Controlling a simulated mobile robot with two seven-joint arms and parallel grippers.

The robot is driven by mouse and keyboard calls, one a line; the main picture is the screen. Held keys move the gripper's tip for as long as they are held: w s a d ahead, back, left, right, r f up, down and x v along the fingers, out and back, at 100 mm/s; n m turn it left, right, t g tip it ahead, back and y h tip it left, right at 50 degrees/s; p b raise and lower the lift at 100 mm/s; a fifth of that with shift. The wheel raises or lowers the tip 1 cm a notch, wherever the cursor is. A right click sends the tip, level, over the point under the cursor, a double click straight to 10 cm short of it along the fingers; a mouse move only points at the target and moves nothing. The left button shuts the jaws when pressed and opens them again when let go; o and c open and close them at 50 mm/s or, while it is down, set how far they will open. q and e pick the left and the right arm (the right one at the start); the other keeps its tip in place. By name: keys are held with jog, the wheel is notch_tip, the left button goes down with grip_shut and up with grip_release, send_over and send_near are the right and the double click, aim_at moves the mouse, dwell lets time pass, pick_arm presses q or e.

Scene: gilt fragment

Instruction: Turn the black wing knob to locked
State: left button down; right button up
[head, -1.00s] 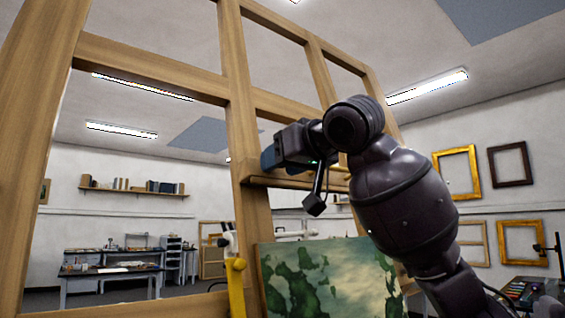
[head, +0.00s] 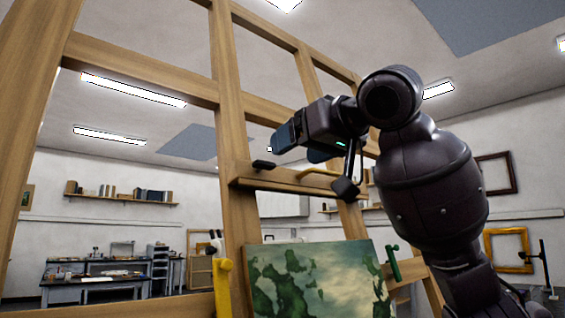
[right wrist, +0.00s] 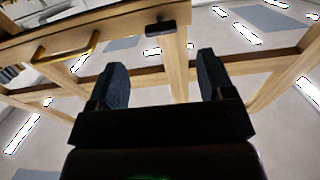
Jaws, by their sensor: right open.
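The black wing knob (head: 264,164) sits on the left part of the wooden easel's crossbar (head: 285,183). In the head view it lies level, long side along the bar. In the right wrist view the knob (right wrist: 161,27) is beyond the fingertips, roughly centred between them. My right gripper (head: 300,148) is open and empty, above and to the right of the knob in the head view, apart from it. Its two dark fingers also frame the gap in the right wrist view (right wrist: 162,62). Any lock markings cannot be made out. My left gripper is not in view.
A brass handle (head: 318,172) is on the same crossbar, right of the knob. Below stand a green landscape painting (head: 315,280), a yellow clamp (head: 222,285) and a green clamp (head: 392,264). Easel uprights (head: 228,120) rise around the arm. Desks are far behind.

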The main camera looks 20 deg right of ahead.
jog(key=shift+v, duration=1.45)
jog(key=shift+f, duration=0.1)
